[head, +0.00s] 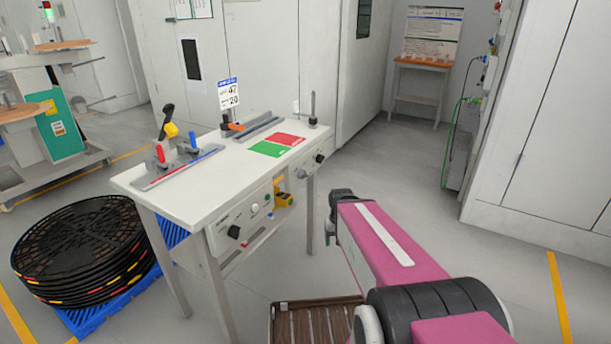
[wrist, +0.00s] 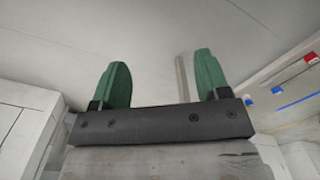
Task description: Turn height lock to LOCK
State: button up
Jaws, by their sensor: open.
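A white workbench (head: 205,188) stands left of centre in the head view. Its front panel (head: 232,222) carries a black knob (head: 234,231), and more knobs sit near the right corner, a grey one (head: 301,173) and a black one (head: 320,158). Their lettering is too small to read, so I cannot tell which is the height lock or how it is set. My gripper has two green fingers, spread apart with nothing between them in the wrist view (wrist: 160,68). In the head view my arm reaches to the right of the bench, with its end apart from the knobs.
Stacked black reels (head: 82,252) sit on a blue pallet (head: 110,306) left of the bench. A slatted brown platform (head: 312,322) lies on the floor in front. A small wooden table (head: 421,64) stands at the back.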

jog(key=shift+c, duration=0.2)
jog(key=n+t+y, duration=0.8)
jog(key=t+y, duration=0.3)
jog(key=y, duration=0.4)
send_near(306, 175)
jog(key=x, duration=1)
jog(key=c, duration=0.9)
